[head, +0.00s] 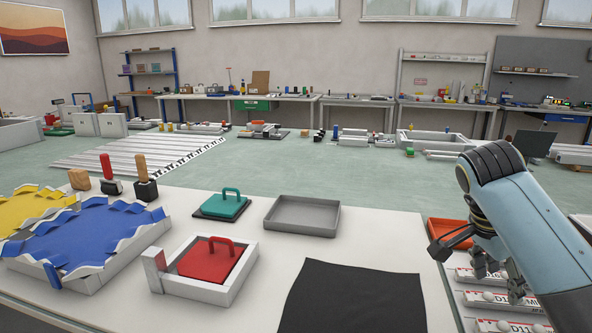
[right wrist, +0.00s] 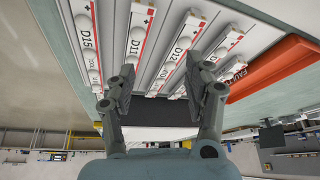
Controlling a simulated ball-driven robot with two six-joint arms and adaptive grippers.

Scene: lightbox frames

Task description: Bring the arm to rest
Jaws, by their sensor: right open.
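My right arm comes in from the right in the head view. Its gripper (head: 497,284) points down over a row of white labelled bars at the right end of the white table. The right wrist view shows both fingers of this gripper (right wrist: 165,92) spread apart with nothing between them. Beyond the fingers lie white bars marked D15 (right wrist: 88,45), D11 (right wrist: 138,42) and D12 (right wrist: 180,50). I cannot tell how far the fingertips are above the bars. My left gripper is not in the head view.
An orange tray (head: 447,232) lies beside the bars. On the table are a black mat (head: 352,298), an empty grey tray (head: 302,215), a red lid with handle (head: 210,262) in a white frame, a teal-handled lid (head: 222,205), a blue-lined box (head: 85,235) and several stamps.

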